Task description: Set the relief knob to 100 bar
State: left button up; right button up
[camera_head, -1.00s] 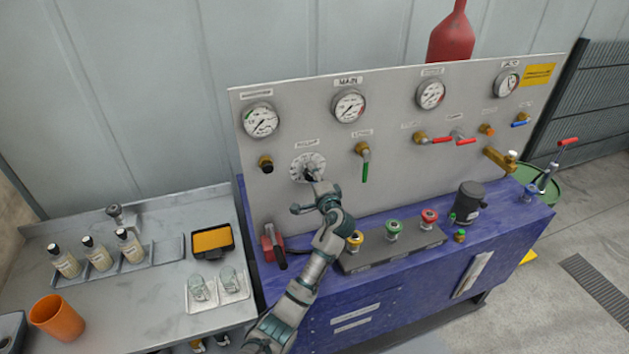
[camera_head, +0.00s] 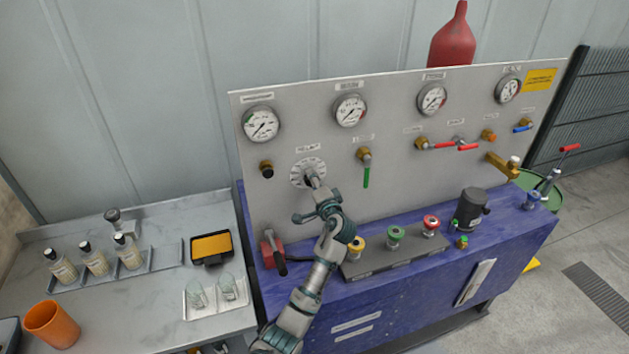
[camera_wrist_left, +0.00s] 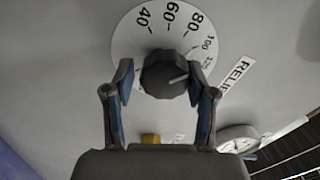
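The relief knob (camera_wrist_left: 165,75) is a dark round knob with a light pointer line, on a white dial (camera_wrist_left: 128,38) marked 40, 60, 80, 100 and a further number. The pointer line aims right, roughly toward the number past 100; the exact reading is unclear. In the head view the dial (camera_head: 298,168) is on the grey panel, its knob partly hidden by my left gripper (camera_head: 315,185). In the wrist view my left gripper (camera_wrist_left: 160,80) has its fingers on either side of the knob, with a gap at the left finger; right-side contact is unclear. My right gripper is out of view.
Gauges (camera_head: 350,110) are above the dial. A green-handled valve (camera_head: 366,172) is to its right and a black knob (camera_head: 266,166) to its left.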

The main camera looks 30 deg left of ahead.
pick_arm(q)
jog(key=shift+o, duration=0.8)
jog(key=shift+f, duration=0.2)
jog(key=shift+r, duration=0.15)
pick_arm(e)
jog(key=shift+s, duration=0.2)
pick_arm(q)
jog(key=shift+r, duration=0.1)
jog(key=shift+s+d, duration=0.15)
jog(key=v, duration=1.1)
jog(key=shift+s+d, duration=0.2)
jog(key=shift+d, duration=0.1)
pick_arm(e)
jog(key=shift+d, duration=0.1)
pick_arm(q)
jog(key=shift+a, duration=0.1)
